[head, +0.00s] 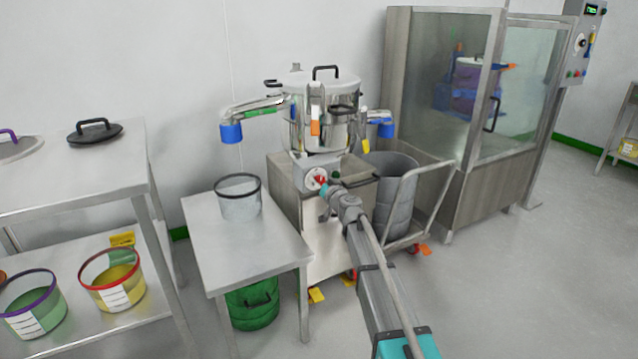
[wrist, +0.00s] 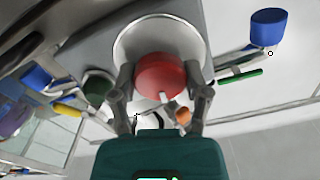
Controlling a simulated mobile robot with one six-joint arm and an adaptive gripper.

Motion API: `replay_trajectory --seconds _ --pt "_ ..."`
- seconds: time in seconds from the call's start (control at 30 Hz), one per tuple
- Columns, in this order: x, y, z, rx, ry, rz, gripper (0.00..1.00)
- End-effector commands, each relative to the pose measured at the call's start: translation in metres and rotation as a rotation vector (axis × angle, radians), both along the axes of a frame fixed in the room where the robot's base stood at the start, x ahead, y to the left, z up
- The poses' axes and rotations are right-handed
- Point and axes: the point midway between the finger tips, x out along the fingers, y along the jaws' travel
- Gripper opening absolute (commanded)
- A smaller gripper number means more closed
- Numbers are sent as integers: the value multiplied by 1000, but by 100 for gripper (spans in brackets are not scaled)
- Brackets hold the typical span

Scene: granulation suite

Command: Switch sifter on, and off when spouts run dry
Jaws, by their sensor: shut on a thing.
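The steel sifter (head: 325,128) stands on a cabinet with a lidded, clamped drum. Its left spout (head: 231,132) with a blue sleeve hangs above a clear pail (head: 239,204). Its right spout (head: 386,130) hangs above a grey drum (head: 396,200). I cannot make out any powder falling from either. The red rotary switch knob (wrist: 160,75) sits on a round pale plate (wrist: 127,45), with a white mark on the knob. My gripper (wrist: 162,90) is shut on the knob, a finger at each side. In the head view my gripper (head: 326,188) is at the switch box (head: 312,172), partly hiding the knob.
The pail stands on a small steel table (head: 215,240), with a green drum (head: 252,305) below. The grey drum is on a trolley with a handle (head: 425,195). A glass-doored cabinet (head: 455,190) stands right. A steel shelf (head: 130,185) with pails stands left.

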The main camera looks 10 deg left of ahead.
Motion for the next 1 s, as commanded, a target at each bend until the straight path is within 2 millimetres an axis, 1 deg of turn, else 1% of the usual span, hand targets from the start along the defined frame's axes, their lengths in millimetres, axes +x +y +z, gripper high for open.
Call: replay_trajectory --seconds 1.0 --pt "1 1 0 780 527 1 14"
